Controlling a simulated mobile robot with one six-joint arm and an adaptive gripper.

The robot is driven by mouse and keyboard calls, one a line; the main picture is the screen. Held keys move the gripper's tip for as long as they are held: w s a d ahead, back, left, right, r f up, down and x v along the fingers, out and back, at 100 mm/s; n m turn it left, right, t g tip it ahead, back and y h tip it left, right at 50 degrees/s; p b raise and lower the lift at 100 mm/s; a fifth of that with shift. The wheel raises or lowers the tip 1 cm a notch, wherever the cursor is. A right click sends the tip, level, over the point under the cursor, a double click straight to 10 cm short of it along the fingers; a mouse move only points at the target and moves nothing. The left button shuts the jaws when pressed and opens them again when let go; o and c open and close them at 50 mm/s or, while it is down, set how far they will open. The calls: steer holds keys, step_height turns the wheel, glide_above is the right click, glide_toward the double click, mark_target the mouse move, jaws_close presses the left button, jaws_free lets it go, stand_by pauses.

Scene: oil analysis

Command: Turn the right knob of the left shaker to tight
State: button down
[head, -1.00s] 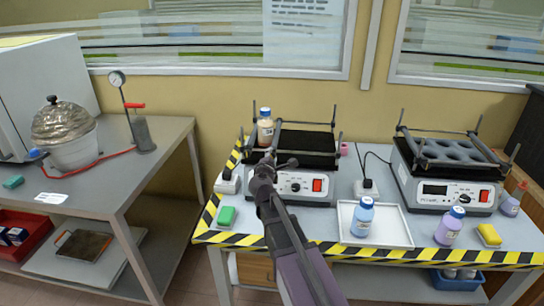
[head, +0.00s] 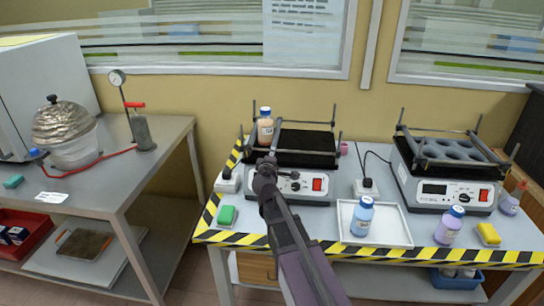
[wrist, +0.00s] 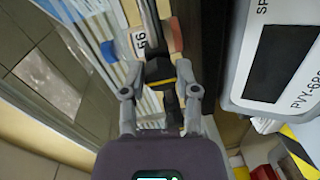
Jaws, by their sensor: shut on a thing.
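The left shaker (head: 317,160) stands at the left of the striped bench, with a black platform, metal posts, a white front panel and a red switch. My gripper (head: 281,168) is in front of its left half and covers part of the panel and platform front. In the wrist view, the two fingers (wrist: 160,95) stand either side of a small dark part (wrist: 166,92) and are shut on it. I cannot tell for sure that this is the right knob, or how tight it is. An orange-brown bottle with a blue cap (head: 265,127) stands at the shaker's left.
The right shaker (head: 449,190) stands further right. A white tray (head: 391,230) holds a blue bottle (head: 362,215).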

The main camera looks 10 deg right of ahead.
steer(key=shift+c, duration=1.8)
jaws_free()
steer(key=shift+n, duration=0.4)
